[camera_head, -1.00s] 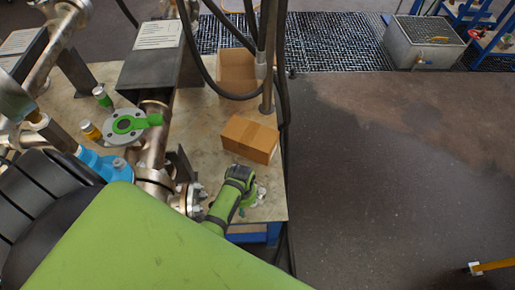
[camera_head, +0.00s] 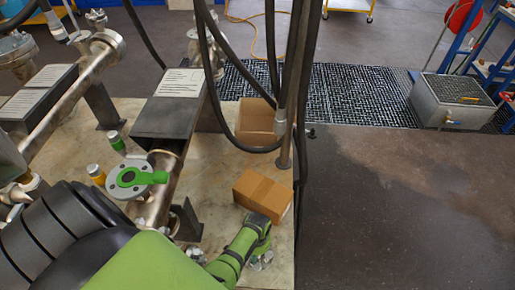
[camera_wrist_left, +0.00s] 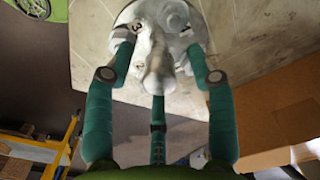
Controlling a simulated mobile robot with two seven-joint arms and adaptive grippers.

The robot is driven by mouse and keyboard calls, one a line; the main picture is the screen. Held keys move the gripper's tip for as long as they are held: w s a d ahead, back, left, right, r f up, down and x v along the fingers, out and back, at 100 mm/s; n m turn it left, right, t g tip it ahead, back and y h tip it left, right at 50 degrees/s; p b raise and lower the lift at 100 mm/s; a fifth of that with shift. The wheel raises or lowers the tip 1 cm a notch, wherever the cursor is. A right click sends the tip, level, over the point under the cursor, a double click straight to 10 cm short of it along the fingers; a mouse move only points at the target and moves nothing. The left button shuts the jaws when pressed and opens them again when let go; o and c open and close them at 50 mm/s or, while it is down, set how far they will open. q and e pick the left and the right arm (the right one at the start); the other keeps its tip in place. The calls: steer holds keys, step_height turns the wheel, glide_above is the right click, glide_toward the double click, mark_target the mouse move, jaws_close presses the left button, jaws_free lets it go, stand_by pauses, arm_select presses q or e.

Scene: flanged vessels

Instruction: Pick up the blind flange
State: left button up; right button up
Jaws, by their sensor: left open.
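A grey metal piece, which looks like the blind flange (camera_wrist_left: 157,62), lies on the pale tabletop, with a round disc and a stem or knob rising toward the left wrist camera. In the head view only bits of it (camera_head: 262,262) show beneath my left gripper (camera_head: 264,250). In the left wrist view the gripper (camera_wrist_left: 160,60) is open, with green fingers on both sides of the piece and a third finger below. I cannot tell whether the fingertips touch it. My right gripper is not in view.
A closed cardboard box (camera_head: 263,194) stands just behind the left gripper. An open carton (camera_head: 258,122) stands farther back. Black hoses and a post (camera_head: 285,140) rise near the table's right edge.

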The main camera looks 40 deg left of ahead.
arm_select(q)
steer(key=shift+f, duration=0.2)
steer(key=shift+c, duration=1.2)
steer(key=c, duration=0.7)
jaws_close()
steer(key=o, duration=0.9)
jaws_free()
steer(key=shift+o, duration=0.2)
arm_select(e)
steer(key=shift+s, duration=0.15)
arm_select(q)
steer(key=shift+r, duration=0.1)
